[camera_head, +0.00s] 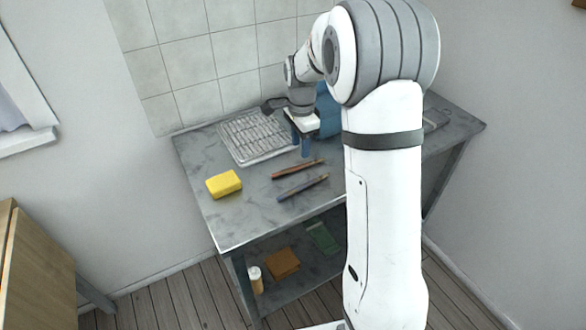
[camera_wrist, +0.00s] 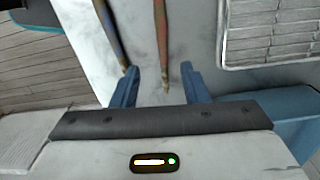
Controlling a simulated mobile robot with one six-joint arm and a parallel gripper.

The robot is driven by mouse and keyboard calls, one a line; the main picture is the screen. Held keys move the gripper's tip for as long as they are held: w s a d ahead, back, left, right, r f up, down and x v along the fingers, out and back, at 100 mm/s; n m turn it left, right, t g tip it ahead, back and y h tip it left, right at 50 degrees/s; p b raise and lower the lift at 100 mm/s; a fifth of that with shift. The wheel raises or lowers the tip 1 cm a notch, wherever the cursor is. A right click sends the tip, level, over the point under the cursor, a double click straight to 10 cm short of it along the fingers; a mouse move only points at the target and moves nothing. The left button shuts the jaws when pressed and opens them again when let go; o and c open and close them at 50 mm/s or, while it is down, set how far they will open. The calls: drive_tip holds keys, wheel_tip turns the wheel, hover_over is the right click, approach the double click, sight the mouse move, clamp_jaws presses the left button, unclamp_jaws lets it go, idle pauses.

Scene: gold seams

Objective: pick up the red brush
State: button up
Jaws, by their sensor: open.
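The red brush (camera_head: 298,169) lies on the grey table, a thin reddish-brown stick. In the wrist view the red brush (camera_wrist: 161,45) runs from the top edge down to a pointed tip between the fingertips. My gripper (camera_head: 300,147) is over the table just behind the red brush, pointing down. In the wrist view my gripper (camera_wrist: 160,78) has its two blue fingers well apart, with nothing held. The fingers' exact height above the table is hard to tell.
A blue-grey brush (camera_head: 302,187) lies close in front, also left in the wrist view (camera_wrist: 108,28). A white rack (camera_head: 240,143) is behind, at right in the wrist view (camera_wrist: 270,35). A yellow sponge (camera_head: 224,184) is left. A blue object (camera_head: 328,115) stands behind my arm.

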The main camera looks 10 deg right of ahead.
sight(299, 165)
wheel_tip(299, 165, down, 7)
drive_tip(key=shift+w+a+f, duration=0.1)
drive_tip(key=shift+a+f, duration=0.05)
idle(0.4)
clamp_jaws()
